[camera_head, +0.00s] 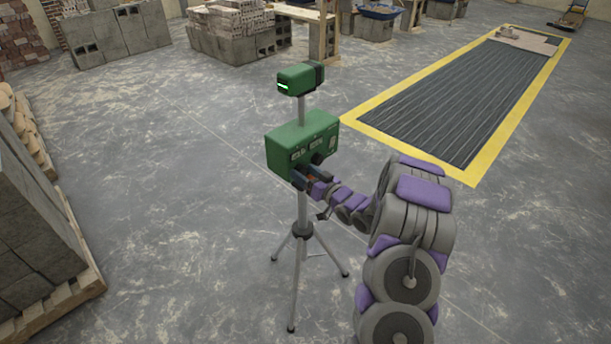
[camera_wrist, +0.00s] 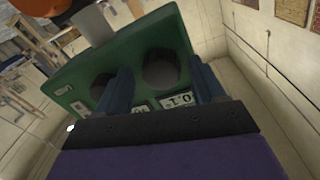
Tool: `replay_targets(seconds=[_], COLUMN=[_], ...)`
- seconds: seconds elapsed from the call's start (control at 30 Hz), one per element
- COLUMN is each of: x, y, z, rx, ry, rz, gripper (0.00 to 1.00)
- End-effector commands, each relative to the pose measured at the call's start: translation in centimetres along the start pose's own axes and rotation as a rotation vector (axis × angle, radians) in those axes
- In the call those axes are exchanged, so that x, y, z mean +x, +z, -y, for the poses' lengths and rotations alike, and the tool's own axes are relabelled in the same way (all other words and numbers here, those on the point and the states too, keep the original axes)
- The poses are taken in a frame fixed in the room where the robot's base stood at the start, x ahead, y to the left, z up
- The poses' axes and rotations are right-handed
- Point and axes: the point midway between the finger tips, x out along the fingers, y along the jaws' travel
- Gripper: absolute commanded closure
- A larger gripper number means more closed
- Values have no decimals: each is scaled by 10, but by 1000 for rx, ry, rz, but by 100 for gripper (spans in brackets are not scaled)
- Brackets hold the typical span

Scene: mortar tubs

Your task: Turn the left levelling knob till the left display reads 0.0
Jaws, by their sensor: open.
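A green instrument box (camera_head: 290,147) stands on a tripod, with two small displays on its front. In the wrist view the box's face (camera_wrist: 130,60) appears upside down with two dark round knobs. The left levelling knob (camera_wrist: 161,69) is the one at the picture's right there. My gripper (camera_wrist: 162,84) is open, one finger on each side of this knob; I cannot tell whether they touch it. The left display (camera_wrist: 178,100) shows upside down and seems to read -1.0. The right knob (camera_wrist: 102,84) and right display (camera_wrist: 140,107) are partly hidden by a finger.
A green head (camera_head: 296,79) with a lit strip tops the pole. The tripod legs (camera_head: 302,232) spread on the concrete floor. A block pallet (camera_head: 35,235) stands at left, a yellow-edged dark mat (camera_head: 460,95) at right. The floor around the tripod is clear.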

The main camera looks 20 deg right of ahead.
Motion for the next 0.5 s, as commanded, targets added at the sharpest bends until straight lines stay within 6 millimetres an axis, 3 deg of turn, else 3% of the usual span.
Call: replay_targets(seconds=[0.27,0.5], x=[1,1], y=[0,1], z=[0,0], rx=[1,1], ry=[0,0], rz=[1,2], gripper=[31,53])
